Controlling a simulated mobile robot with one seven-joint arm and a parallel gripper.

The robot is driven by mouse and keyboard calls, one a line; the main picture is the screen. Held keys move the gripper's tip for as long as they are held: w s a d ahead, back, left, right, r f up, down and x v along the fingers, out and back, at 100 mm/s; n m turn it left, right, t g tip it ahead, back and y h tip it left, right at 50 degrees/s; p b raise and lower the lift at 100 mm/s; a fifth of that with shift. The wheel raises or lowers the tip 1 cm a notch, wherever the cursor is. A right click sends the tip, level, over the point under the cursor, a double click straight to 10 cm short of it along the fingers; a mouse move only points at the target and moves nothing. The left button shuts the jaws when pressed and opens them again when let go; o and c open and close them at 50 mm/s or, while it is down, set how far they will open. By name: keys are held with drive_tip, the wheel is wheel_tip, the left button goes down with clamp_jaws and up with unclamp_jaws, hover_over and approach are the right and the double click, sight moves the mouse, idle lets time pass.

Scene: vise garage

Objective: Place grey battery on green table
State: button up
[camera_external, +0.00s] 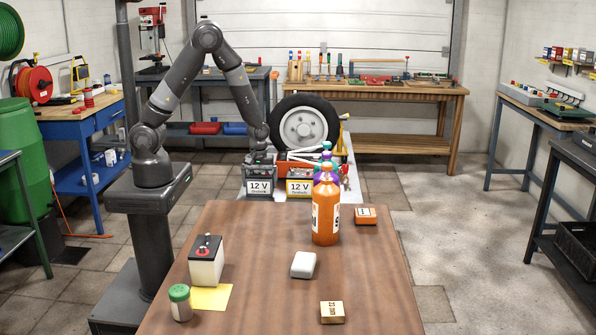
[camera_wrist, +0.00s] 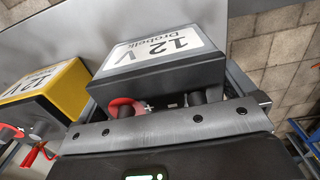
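The grey battery (camera_external: 260,186), with a white 12 V label, stands on the light table behind the brown table. My gripper (camera_external: 259,156) is directly above its top, at or very near contact. In the wrist view the battery (camera_wrist: 165,72) fills the space ahead of my gripper (camera_wrist: 168,105), with a red ring and a plus mark at its top edge. The fingers' hold on it is not clear. No plainly green tabletop shows; a table with green legs (camera_external: 35,225) is cut off at the left edge.
A yellow 12 V battery (camera_external: 299,187) stands close to the right of the grey one; it also shows in the wrist view (camera_wrist: 45,92). A tire (camera_external: 304,128) and a red toolbox are behind. The brown table (camera_external: 255,235) holds bottles, a white battery and small boxes.

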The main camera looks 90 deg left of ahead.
sight(259, 174)
wheel_tip(259, 174, up, 13)
drive_tip(key=shift+f, duration=0.2)
drive_tip(key=s+d+r+m+t, duration=0.2)
drive_tip(key=s+d+r+m, duration=0.4)
drive_tip(key=r+m, duration=0.3)
drive_tip(key=s+d+r+m+t, duration=0.3)
drive_tip(key=s+d+r+m, duration=0.3)
drive_tip(key=s+r+m, duration=0.3)
wheel_tip(259, 174, up, 4)
drive_tip(key=shift+d+f+t, duration=0.2)
drive_tip(key=shift+d+t, duration=0.05)
drive_tip(key=shift+t, duration=0.05)
